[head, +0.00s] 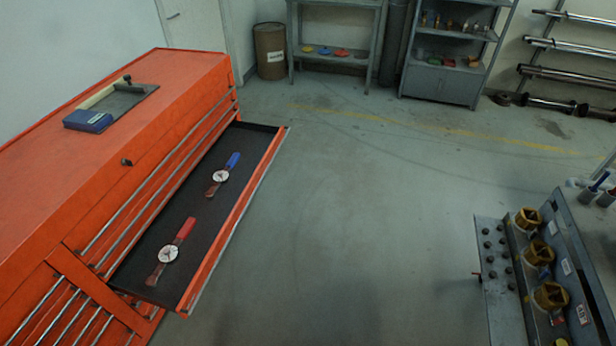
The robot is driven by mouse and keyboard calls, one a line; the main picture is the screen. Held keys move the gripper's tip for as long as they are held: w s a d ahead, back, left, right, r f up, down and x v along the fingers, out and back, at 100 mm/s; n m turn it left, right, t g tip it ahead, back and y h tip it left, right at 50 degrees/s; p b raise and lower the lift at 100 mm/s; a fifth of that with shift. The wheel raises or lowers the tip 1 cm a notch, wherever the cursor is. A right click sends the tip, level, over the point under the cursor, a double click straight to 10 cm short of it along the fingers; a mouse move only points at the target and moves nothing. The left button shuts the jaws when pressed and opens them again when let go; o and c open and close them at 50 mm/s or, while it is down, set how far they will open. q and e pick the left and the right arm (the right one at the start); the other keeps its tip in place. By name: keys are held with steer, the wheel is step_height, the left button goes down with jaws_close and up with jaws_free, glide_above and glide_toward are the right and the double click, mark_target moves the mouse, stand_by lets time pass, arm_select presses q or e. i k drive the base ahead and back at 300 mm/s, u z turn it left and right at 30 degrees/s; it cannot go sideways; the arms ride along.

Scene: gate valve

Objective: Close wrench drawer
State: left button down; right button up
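The wrench drawer (205,245) of the orange tool cabinet (150,130) stands pulled out to the right, with a black liner inside. Two wrenches with white round tags lie in it. The red-handled wrench (178,243) lies towards the near end, and the blue-handled wrench (229,166) lies farther back. The drawer's orange front edge (240,212) faces the open floor. Neither of my grippers shows in the head view.
A clipboard-like plate (124,100) and a blue box (88,121) lie on the cabinet top. A grey bench (495,262) with brass valve parts (539,253) stands at the right. Shelves (335,40) and a barrel (270,52) line the back. The floor (370,200) between is clear.

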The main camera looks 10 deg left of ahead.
mark_target(179, 290)
steer(key=z, duration=0.55)
steer(key=i, duration=1.25)
steer(key=u, duration=0.5)
